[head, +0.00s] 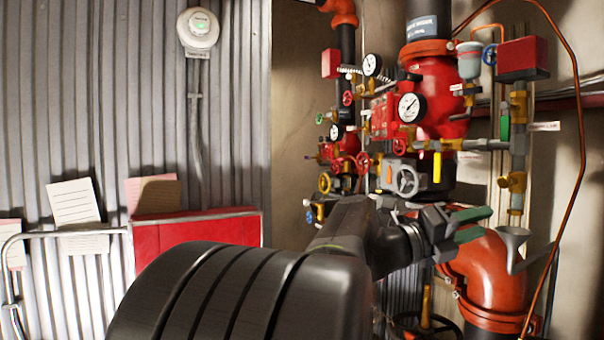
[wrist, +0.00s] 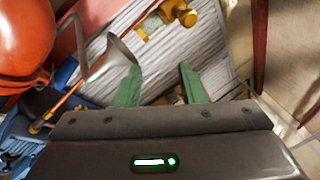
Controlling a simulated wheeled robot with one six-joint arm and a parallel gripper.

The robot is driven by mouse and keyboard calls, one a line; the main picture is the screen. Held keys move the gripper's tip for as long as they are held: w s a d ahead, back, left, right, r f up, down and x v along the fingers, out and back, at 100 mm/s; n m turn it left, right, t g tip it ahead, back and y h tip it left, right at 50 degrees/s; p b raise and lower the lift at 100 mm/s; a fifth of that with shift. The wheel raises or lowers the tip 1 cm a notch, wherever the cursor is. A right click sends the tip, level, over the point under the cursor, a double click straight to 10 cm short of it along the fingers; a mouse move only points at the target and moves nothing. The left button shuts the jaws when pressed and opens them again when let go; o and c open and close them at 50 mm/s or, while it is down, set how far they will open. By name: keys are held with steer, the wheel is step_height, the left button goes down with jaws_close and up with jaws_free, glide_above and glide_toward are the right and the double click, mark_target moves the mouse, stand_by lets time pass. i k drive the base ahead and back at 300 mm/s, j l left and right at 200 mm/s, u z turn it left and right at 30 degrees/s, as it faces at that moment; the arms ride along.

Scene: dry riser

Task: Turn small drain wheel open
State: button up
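I cannot tell which is the drain wheel. My gripper (head: 487,222) has green fingers and is below and right of the grey wheel, beside a grey funnel (head: 513,241). In the wrist view my gripper (wrist: 159,68) is open and empty. The funnel (wrist: 115,52) is by its left finger and a brass fitting (wrist: 165,18) lies beyond.
A big orange-red pipe elbow (head: 488,275) is just below my gripper, and its orange surface (wrist: 22,35) shows in the wrist view. A copper tube (head: 578,130) curves down at the right. Gauges (head: 408,107) and a red box (head: 522,58) crowd above. A red cabinet (head: 195,235) is left.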

mark_target(332, 167)
steer(key=i+l+u, duration=0.95)
steer(key=i+l, duration=0.15)
steer(key=l, duration=0.15)
steer(key=i+l+u, duration=0.2)
steer(key=l, duration=0.2)
steer(key=i+l+u, duration=0.15)
steer(key=l, duration=0.25)
